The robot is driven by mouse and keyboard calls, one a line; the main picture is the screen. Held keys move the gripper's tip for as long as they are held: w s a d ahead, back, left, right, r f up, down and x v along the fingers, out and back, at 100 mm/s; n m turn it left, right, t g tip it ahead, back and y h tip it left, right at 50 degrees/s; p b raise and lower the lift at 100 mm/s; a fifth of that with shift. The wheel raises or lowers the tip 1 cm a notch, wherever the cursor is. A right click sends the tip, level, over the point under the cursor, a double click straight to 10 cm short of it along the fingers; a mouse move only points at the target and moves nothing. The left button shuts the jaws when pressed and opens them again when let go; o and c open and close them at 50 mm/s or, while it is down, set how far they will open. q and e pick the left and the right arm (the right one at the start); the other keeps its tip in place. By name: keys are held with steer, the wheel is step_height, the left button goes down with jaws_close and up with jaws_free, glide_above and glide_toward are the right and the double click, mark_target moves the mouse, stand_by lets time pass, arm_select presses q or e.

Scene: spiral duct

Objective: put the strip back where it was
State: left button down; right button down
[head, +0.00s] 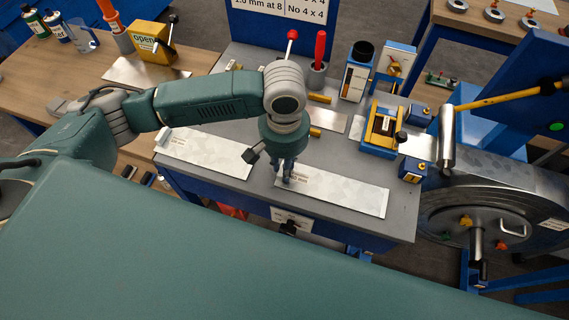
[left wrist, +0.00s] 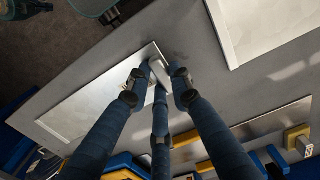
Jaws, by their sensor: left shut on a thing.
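A flat pale metal strip (head: 345,195) lies over the front right of the grey bench top. My left gripper (head: 287,176) points down at this strip's left end and is shut on it. In the left wrist view the fingers (left wrist: 160,75) close around a small pale block at the end of the strip (left wrist: 85,110). Whether the strip rests fully on the bench or is slightly raised, I cannot tell. A second, similar strip (head: 205,152) lies to the left, with a small block at its left end; it also shows in the left wrist view (left wrist: 270,25). My right gripper is not in view.
The grey bench top (head: 395,215) has bare room right of the held strip. Behind stand a blue-yellow device (head: 383,128), a red-handled tool (head: 320,50) and a blue-white box (head: 357,75). A big round metal drum (head: 490,205) stands at the right. A wooden table (head: 75,90) is at the left.

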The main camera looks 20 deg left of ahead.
arm_select(q)
steer(key=c, duration=1.5)
jaws_free()
steer(key=shift+c, duration=0.2)
step_height(320, 180, up, 12)
steer(key=b, duration=0.1)
steer(key=shift+r, duration=0.1)
